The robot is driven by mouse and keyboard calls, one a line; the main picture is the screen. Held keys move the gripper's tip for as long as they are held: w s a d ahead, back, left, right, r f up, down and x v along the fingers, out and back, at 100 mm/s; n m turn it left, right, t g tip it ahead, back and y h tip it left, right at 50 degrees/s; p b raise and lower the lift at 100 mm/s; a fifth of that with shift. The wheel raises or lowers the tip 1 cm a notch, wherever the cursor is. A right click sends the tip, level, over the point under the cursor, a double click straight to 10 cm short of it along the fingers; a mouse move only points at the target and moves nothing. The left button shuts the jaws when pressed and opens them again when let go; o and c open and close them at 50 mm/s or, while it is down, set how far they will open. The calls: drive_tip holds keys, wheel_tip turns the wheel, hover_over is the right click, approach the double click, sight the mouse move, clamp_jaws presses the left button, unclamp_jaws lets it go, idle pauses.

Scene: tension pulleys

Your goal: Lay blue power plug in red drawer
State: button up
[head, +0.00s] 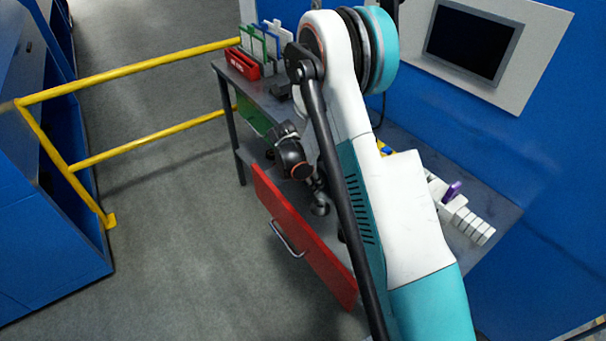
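The red drawer (318,252) is pulled out from the front of the grey workbench (232,92). Its red front panel and metal handle face the aisle, but my arm hides most of its inside. My gripper (319,205) is small and dark below my wrist, over or just behind the red front panel. I cannot make out its fingers clearly or whether anything is between them. I cannot pick out the blue power plug for certain. A purple plug (452,190) stands in a white power strip (470,222) on the bench at right.
A green drawer (255,117) is partly open left of the red one. A red holder (241,63) with upright coloured frames stands on the bench's far left end. A screen (473,45) hangs on the blue wall. Yellow rails (140,69) bound the open floor at left.

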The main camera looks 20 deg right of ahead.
drive_tip(key=shift+s+f, duration=0.2)
drive_tip(key=shift+f, duration=0.05)
drive_tip(key=shift+f, duration=0.1)
drive_tip(key=o, duration=1.1)
drive_tip(key=shift+f, duration=0.1)
drive_tip(key=shift+o, duration=0.2)
